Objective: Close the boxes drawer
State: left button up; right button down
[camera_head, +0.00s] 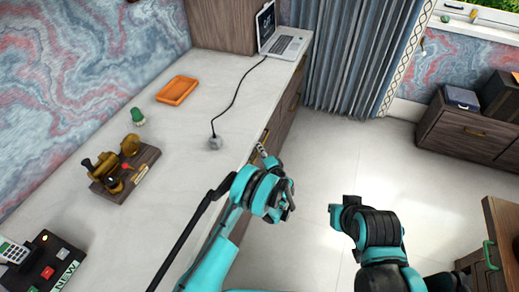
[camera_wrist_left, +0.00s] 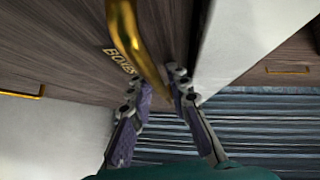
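The boxes drawer front (camera_wrist_left: 65,45) is dark wood with gold BOXES lettering in the left wrist view. Its curved gold handle (camera_wrist_left: 124,32) runs down between the fingers of my left gripper (camera_wrist_left: 161,78). The fingers are apart, one on each side of the handle's lower part; I cannot tell whether they touch it. In the head view my left gripper (camera_head: 265,155) is at the desk's front edge, beside the drawer, and hides much of it. How far the drawer stands out is unclear. My right arm is at the lower right, but its fingers do not show.
A low wooden cabinet (camera_head: 463,133) stands at the right. The floor between is clear.

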pick_arm(q)
jog(key=v, duration=0.7)
jog(key=shift+s, duration=0.15)
jog(key=shift+d, duration=0.1)
